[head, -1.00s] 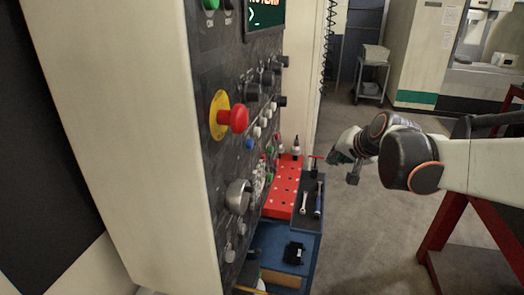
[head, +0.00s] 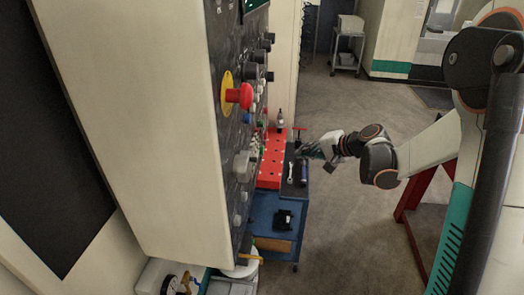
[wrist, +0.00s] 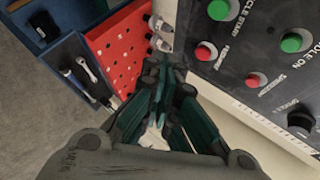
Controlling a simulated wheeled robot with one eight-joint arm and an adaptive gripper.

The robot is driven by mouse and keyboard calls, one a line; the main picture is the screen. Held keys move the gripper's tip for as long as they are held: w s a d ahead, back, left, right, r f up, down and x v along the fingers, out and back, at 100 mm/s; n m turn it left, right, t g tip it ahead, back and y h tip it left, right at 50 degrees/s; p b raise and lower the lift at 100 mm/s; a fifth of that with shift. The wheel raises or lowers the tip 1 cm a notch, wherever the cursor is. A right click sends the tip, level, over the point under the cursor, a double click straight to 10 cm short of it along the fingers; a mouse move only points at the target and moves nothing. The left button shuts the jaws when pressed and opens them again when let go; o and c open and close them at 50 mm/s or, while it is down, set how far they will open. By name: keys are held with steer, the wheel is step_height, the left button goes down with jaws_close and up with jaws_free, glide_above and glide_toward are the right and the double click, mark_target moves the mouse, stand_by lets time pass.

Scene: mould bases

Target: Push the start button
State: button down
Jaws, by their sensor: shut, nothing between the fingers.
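In the wrist view, the dark control panel (wrist: 262,75) fills the upper right. A green button (wrist: 219,10) sits beside lettering that reads "CYCLE START". A second green button (wrist: 291,42) lies to its right, with red buttons (wrist: 206,51) below. My gripper (wrist: 167,72) has its green fingers shut and empty, to the left of the panel's buttons and apart from the green ones. In the head view, my gripper (head: 310,150) is right of the panel face, near the red perforated block. The start button cannot be made out in the head view.
A red mushroom button (head: 240,96) on a yellow disc sticks out from the panel. A blue cart (head: 268,222) bears the red perforated block (head: 271,170), a wrench (head: 290,172) and a bottle (head: 280,118).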

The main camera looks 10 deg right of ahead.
mark_target(262, 150)
steer(key=shift+a, duration=0.15)
steer(key=w+a, duration=0.2)
steer(key=a, duration=0.6)
steer(key=shift+w, duration=0.35)
steer(key=shift+a, duration=0.2)
stand_by(1.2)
steer(key=shift+w+a, duration=0.15)
steer(key=shift+a, duration=0.1)
